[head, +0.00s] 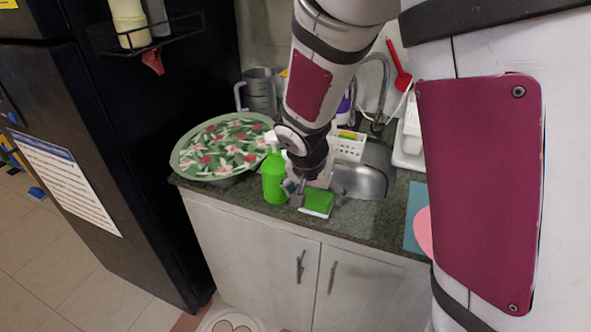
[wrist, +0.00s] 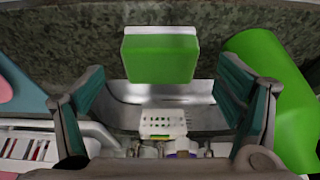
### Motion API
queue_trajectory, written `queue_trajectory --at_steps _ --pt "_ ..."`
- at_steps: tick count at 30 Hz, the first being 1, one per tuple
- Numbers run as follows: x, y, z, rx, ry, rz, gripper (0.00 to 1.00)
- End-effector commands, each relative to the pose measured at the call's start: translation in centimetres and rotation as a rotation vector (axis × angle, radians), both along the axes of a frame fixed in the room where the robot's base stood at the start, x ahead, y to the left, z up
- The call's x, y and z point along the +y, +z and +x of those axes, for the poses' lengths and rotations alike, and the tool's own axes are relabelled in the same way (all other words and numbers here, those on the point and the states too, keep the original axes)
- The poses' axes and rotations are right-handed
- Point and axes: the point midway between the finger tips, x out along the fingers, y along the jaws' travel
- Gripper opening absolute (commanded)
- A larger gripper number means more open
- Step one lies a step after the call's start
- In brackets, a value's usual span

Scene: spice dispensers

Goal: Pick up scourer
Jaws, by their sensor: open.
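The scourer (head: 318,202) is a green block with a white edge, lying on the dark stone counter in front of the sink. In the wrist view the scourer (wrist: 160,58) shows ahead of my fingers, near the middle. My gripper (wrist: 160,100) is open, with one finger on each side and nothing between the tips. In the head view my gripper (head: 314,196) is at the scourer, partly covering it. I cannot tell whether a finger touches it.
A green spray bottle (head: 273,178) stands close at the left of the gripper; it also shows in the wrist view (wrist: 275,95). The sink (head: 365,178) with a white basket (head: 349,148) lies behind. A floral round cover (head: 222,147) is at the left.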

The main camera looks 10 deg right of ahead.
Motion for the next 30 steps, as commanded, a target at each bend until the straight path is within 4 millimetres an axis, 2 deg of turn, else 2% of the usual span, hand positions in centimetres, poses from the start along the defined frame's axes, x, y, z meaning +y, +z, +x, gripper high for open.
queue_trajectory --at_steps 3,6,15,20,30 --pt "-0.5 -1.8 0.5 0.005 -0.001 -0.003 0.86" --pt "-0.7 -2.6 0.9 0.002 -0.001 -0.002 0.86" --pt "-0.7 -2.9 1.0 -0.001 0.0 0.001 0.86" --pt "-0.7 -2.9 1.0 0.0 0.0 0.0 0.5" --pt "-0.7 -2.9 1.0 0.0 0.0 0.0 0.44"
